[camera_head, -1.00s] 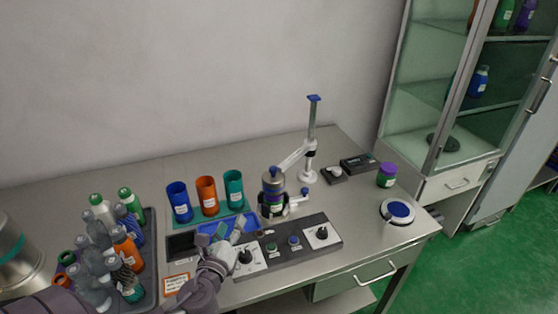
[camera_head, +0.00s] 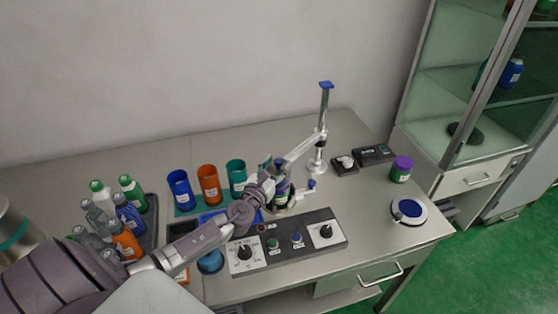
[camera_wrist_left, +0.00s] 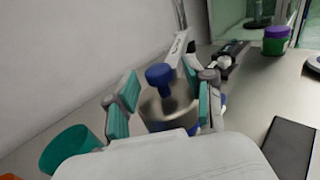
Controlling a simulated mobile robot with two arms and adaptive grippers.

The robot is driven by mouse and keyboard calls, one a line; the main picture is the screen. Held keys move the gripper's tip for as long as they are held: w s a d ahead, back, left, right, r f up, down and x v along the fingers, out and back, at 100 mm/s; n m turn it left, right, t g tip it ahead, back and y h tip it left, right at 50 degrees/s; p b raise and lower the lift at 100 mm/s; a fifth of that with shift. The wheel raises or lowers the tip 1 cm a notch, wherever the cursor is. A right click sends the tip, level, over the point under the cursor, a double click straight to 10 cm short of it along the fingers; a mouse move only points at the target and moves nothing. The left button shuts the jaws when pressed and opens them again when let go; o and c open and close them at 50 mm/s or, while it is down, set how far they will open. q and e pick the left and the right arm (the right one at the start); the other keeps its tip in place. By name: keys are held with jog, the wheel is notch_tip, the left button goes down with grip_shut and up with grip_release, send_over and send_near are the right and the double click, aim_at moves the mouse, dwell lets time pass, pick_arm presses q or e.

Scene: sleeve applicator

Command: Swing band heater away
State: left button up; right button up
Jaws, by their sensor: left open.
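The band heater is a metal ring on the end of a white jointed arm (camera_head: 303,148), which comes off an upright post (camera_head: 323,118) with a blue top. In the left wrist view the metal band heater (camera_wrist_left: 178,107) lies between my fingers, with a blue knob (camera_wrist_left: 159,75) above it. My left gripper (camera_head: 271,172) is open, one teal-padded finger on each side of the band; in the wrist view (camera_wrist_left: 162,103) I cannot tell whether either pad touches it. In the head view my gripper hides much of the heater, above a dark blue bottle (camera_head: 282,192). My right gripper is not in view.
Blue (camera_head: 180,189), orange (camera_head: 209,184) and teal (camera_head: 236,178) cups stand left of the gripper. A control panel (camera_head: 287,242) lies in front. A purple-lidded jar (camera_head: 401,169) and a round blue-topped disc (camera_head: 408,210) are at right. Bottles crowd the left tray (camera_head: 150,232).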

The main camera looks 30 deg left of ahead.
pick_arm(q)
jog(key=shift+w+a, duration=0.1)
jog(key=shift+w, duration=0.65)
jog(key=shift+c, duration=0.5)
jog(key=c, duration=0.8)
jog(key=shift+r, duration=0.1)
grip_shut()
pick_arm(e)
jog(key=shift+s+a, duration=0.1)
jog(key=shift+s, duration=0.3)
